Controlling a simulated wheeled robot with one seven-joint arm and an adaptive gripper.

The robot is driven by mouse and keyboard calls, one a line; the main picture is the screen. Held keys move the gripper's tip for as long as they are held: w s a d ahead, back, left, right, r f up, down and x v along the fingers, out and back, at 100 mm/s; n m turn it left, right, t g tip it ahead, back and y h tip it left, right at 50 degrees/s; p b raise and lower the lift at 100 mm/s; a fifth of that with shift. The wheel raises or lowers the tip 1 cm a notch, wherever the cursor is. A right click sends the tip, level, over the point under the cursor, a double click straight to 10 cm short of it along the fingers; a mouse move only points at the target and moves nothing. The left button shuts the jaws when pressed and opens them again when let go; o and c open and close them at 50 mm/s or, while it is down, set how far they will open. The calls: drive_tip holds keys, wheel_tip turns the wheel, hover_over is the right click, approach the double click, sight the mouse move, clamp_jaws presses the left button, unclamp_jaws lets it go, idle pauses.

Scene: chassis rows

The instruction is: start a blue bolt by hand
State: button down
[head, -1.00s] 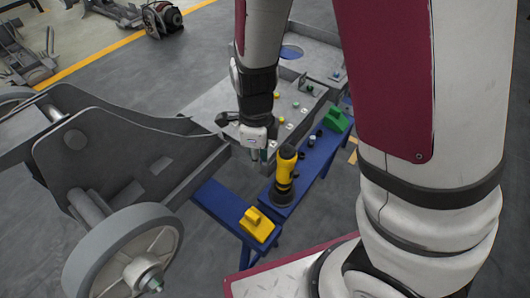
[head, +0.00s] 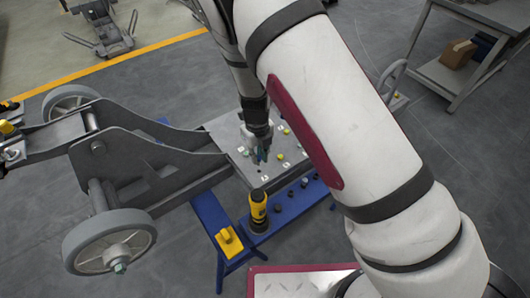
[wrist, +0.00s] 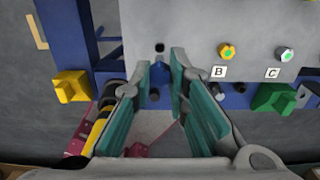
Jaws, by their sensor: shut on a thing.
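My gripper (wrist: 161,82) has its teal-padded fingers closed at the tips around a blue bolt (wrist: 160,71) in the wrist view. The bolt is near the edge of the grey plate (wrist: 205,25), just below a dark hole (wrist: 160,47). Whether the bolt touches the plate I cannot tell. In the head view my gripper (head: 260,156) is over the plate's near left part; the bolt is too small to make out there. A yellow bolt (wrist: 227,51) sits by label B and a green-topped one (wrist: 286,55) by label C.
A blue bench (head: 290,205) runs along the plate's near side. It carries a yellow-and-black tool (head: 258,212) and a yellow block (head: 229,241). A green block (wrist: 274,98) is at right in the wrist view. The wheeled chassis (head: 140,165) stands left.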

sight(259, 165)
drive_tip(key=shift+w+f+b, duration=0.15)
drive_tip(key=shift+f+b, duration=0.8)
drive_tip(key=shift+f, duration=0.6)
drive_tip(key=shift+n+b, duration=0.4)
drive_tip(key=shift+n, duration=0.5)
drive_tip(key=n+b, duration=0.2)
drive_tip(key=n, duration=0.2)
drive_tip(key=shift+n+b, duration=0.3)
drive_tip(key=shift+n, duration=0.1)
drive_tip(key=n, duration=0.4)
drive_tip(key=shift+r, duration=0.25)
drive_tip(key=n, duration=0.4)
drive_tip(key=shift+f+b, duration=0.35)
drive_tip(key=shift+f, duration=0.85)
drive_tip(key=shift+f, duration=0.35)
drive_tip(key=shift+f, duration=0.2)
drive_tip(key=shift+s, duration=0.2)
